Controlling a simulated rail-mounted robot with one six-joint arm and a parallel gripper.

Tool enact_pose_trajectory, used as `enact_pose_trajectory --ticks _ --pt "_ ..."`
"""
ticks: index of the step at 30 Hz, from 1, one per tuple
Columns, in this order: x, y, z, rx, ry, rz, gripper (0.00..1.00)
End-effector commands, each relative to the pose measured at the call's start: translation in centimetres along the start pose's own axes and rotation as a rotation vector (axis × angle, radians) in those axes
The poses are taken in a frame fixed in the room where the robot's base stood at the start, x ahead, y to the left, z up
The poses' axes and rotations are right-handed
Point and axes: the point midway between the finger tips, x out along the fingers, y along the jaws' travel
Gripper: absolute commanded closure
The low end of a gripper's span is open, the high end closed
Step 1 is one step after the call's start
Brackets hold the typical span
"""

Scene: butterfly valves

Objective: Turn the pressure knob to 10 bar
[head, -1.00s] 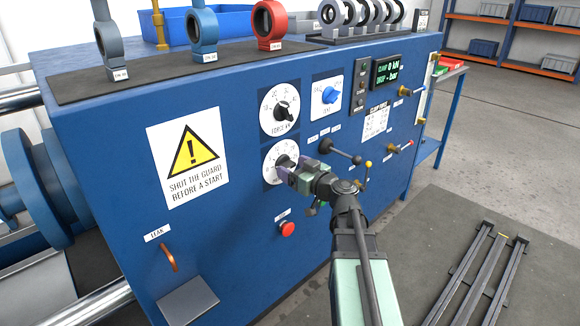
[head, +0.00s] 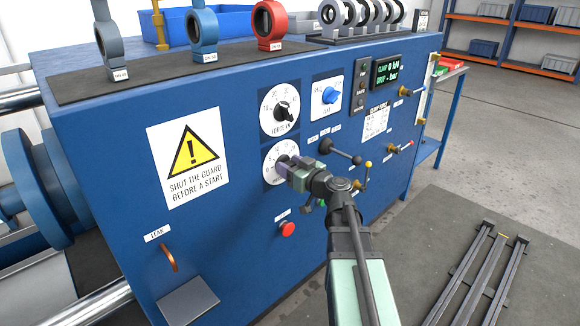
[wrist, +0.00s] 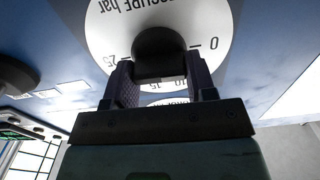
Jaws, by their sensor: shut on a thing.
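The pressure dial (head: 273,175) is a white disc low on the blue panel, below the force dial (head: 280,109). My gripper (head: 287,167) reaches it from the lower right and covers part of it. In the wrist view the dial's white face (wrist: 215,20) shows upside down, with "bar", 0, 25, 15 and 10 readable in part. The black pressure knob (wrist: 160,45) sits at its centre. My gripper (wrist: 162,70) is shut on the knob, a finger on each side. I cannot tell which number the knob points at.
A blue knob (head: 329,95) is up and to the right. A black lever (head: 345,152) sticks out close to my gripper's right. A red button (head: 287,229) is below. The display (head: 387,70) reads 0 kN and shows a dash for bar.

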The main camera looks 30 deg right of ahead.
Motion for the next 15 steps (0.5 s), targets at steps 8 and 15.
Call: enact_pose_trajectory --ticks 8,15 --pt "-0.03 0.05 0.02 0.13 0.0 -0.001 0.73" --pt "-0.03 0.15 0.06 0.335 0.0 -0.001 0.73"
